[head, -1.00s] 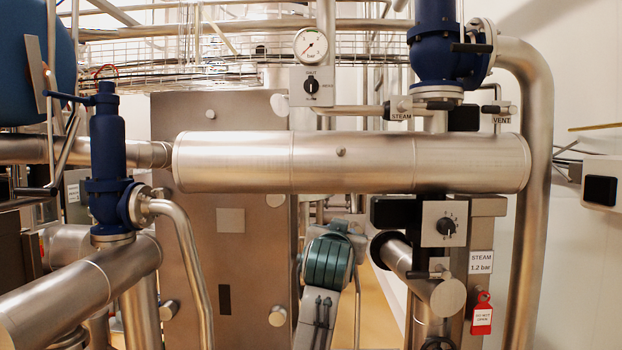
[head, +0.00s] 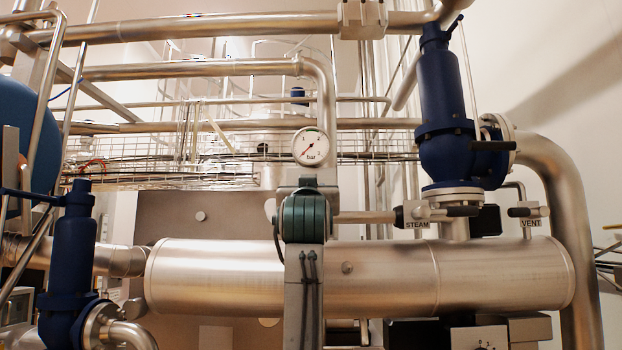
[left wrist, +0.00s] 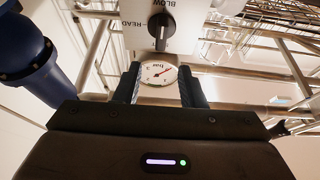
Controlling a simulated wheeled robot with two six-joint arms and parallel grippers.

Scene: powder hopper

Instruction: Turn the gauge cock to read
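The round white pressure gauge (head: 308,146), marked bar, stands above the horizontal steel pipe. In the head view my left gripper (head: 303,182) is in front of the cock plate just below the gauge and hides the cock. In the left wrist view the plate appears upside down. My right gripper is not in view.
The large steel pipe (head: 400,275) crosses below. A blue valve (head: 445,110) stands right, with STEAM (head: 417,224) and VENT (head: 531,223) labels beneath it. A smaller blue valve (head: 70,250) stands left. A wire tray (head: 180,165) runs behind the gauge.

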